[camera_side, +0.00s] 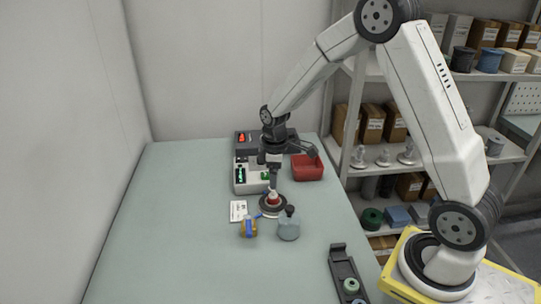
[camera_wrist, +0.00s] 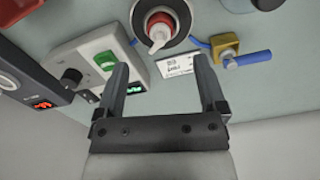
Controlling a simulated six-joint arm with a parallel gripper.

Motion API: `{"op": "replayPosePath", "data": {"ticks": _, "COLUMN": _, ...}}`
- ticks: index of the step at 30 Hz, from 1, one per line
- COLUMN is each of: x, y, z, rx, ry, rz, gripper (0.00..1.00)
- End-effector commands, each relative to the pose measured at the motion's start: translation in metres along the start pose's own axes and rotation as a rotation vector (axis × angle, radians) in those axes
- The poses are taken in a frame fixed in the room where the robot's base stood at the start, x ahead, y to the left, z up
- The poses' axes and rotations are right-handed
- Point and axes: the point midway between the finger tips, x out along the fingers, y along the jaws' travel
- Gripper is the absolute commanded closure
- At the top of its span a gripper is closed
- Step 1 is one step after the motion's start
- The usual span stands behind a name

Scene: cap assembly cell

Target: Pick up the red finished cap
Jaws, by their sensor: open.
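The red cap (camera_side: 273,199) with a white nozzle-like tip stands in a dark round holder (camera_side: 265,211) on the table. In the wrist view the cap (camera_wrist: 159,21) is at the top centre, ringed by the dark holder (camera_wrist: 184,13). My gripper (camera_side: 273,185) is close above the cap in the side view, pointing down. In the wrist view my gripper (camera_wrist: 160,66) has its two fingers spread apart with nothing between them. The cap appears beyond the fingertips, and I cannot tell the exact gap. The arm partly hides the cap's top in the side view.
Behind the cap stand a light box with a green button (camera_wrist: 104,60), a dark unit with a red display (camera_side: 244,138) and a red bin (camera_side: 308,168). The table's left is clear.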

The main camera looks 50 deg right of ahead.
Motion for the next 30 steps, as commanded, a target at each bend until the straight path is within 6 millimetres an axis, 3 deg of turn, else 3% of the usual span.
{"op": "replayPosePath", "data": {"ticks": 6, "x": 0.017, "y": -0.001, "z": 0.000, "rx": 0.001, "ry": -0.002, "rz": -0.002, "gripper": 0.10}}
{"op": "replayPosePath", "data": {"ticks": 17, "x": 0.024, "y": 0.000, "z": 0.000, "rx": 0.001, "ry": -0.001, "rz": -0.001, "gripper": 0.10}}
{"op": "replayPosePath", "data": {"ticks": 30, "x": 0.066, "y": 0.000, "z": -0.001, "rx": 0.001, "ry": -0.002, "rz": -0.002, "gripper": 0.10}}
